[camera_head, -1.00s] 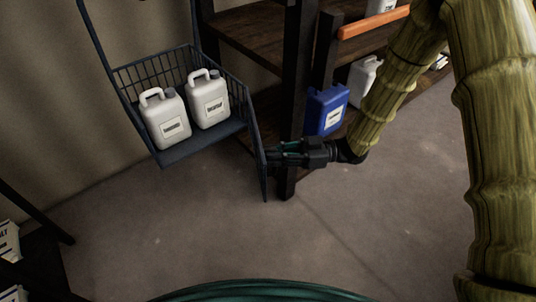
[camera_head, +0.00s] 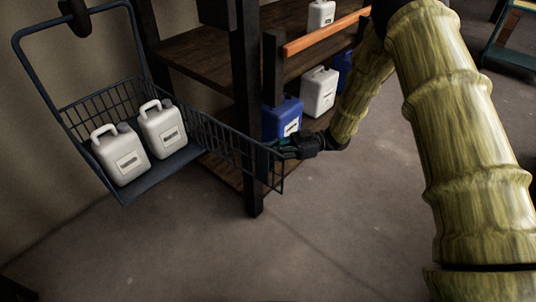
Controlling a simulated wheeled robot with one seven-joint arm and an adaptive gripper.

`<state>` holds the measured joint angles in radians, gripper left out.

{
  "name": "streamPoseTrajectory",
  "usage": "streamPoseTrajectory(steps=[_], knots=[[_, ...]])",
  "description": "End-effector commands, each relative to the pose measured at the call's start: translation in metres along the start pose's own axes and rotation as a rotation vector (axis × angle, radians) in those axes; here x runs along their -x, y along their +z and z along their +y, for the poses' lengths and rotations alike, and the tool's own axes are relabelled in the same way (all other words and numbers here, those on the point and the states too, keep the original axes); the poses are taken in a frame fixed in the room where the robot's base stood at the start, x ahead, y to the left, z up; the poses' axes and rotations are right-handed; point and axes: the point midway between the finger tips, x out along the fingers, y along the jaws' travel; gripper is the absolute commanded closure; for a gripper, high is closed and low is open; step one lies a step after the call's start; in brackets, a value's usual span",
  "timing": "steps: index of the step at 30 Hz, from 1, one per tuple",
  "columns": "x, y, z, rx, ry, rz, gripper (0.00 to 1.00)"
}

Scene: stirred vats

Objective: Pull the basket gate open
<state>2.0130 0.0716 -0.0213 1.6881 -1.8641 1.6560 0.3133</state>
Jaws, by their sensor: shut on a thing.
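The dark metal basket (camera_head: 165,167) hangs at the left from a frame with a hook. Two white jugs, one at the left (camera_head: 120,158) and one beside it (camera_head: 163,130), stand upright on its floor. The barred gate (camera_head: 232,146) is swung out to the right of the basket, and the basket's front side is open. My gripper (camera_head: 284,149) is shut on the gate near its free right end. The fingertips are partly hidden at the bars.
A dark wooden shelf rack (camera_head: 205,55) stands behind the gate, its post (camera_head: 246,110) close to it. The floor in front is clear.

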Motion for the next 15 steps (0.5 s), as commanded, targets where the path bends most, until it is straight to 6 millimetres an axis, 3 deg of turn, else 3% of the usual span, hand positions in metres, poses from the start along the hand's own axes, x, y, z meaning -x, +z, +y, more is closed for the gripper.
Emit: streamPoseTrajectory(steps=[10,11,12,14,15], knots=[[0.0015,0.0009,-0.0003,-0.002,0.001,-0.001,1.0],[0.0015,0.0009,-0.0003,-0.001,0.001,-0.001,0.83],[0.0014,0.0009,-0.0002,-0.001,0.001,-0.001,0.76],[0.0012,0.0008,-0.0001,-0.001,0.001,-0.001,0.65],[0.0011,0.0006,0.0,-0.001,0.001,-0.001,0.65]])
